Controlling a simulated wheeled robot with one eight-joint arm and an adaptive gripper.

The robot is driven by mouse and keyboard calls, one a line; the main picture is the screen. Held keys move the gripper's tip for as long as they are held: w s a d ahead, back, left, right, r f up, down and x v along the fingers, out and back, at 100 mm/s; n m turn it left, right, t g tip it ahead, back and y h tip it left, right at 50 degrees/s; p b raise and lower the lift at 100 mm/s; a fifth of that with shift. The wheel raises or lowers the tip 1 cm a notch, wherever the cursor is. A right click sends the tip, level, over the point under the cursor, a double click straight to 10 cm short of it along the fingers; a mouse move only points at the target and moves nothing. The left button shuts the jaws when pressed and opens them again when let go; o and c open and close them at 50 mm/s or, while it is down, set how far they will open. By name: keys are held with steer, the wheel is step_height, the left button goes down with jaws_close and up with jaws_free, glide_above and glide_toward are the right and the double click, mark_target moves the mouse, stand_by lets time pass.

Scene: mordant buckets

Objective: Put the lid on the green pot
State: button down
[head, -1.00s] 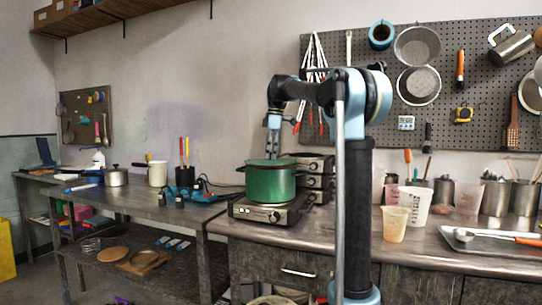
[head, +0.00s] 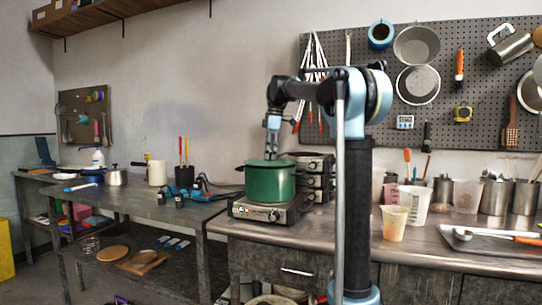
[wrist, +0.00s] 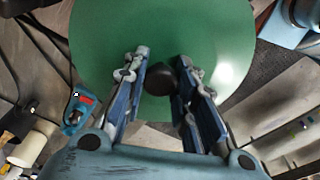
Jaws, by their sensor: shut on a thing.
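The green pot (head: 270,184) stands on a hot plate on the bench. The green lid (head: 269,162) lies level at the pot's top, and from this angle I see no clear gap between them. My gripper (head: 271,155) points straight down above the lid. In the wrist view the lid (wrist: 160,25) fills the upper middle and hides the pot. My gripper's fingers (wrist: 163,58) are on either side of the lid's dark round knob (wrist: 158,80) and are shut on it.
The hot plate (head: 271,210) sits near the bench's left end. Stacked dark units (head: 318,175) stand close behind the pot. A paper cup (head: 393,223) and several containers stand to the right. A lower table (head: 150,205) with a kettle and tools is at left.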

steer(key=shift+f, duration=0.55)
stand_by(0.4)
steer(key=c, duration=1.2)
jaws_free()
steer(key=r, duration=0.4)
steer(key=d+r, duration=0.1)
steer(key=r, duration=0.7)
steer(key=shift+w+d, duration=0.1)
steer(key=shift+d, duration=0.15)
steer(key=shift+f, duration=0.1)
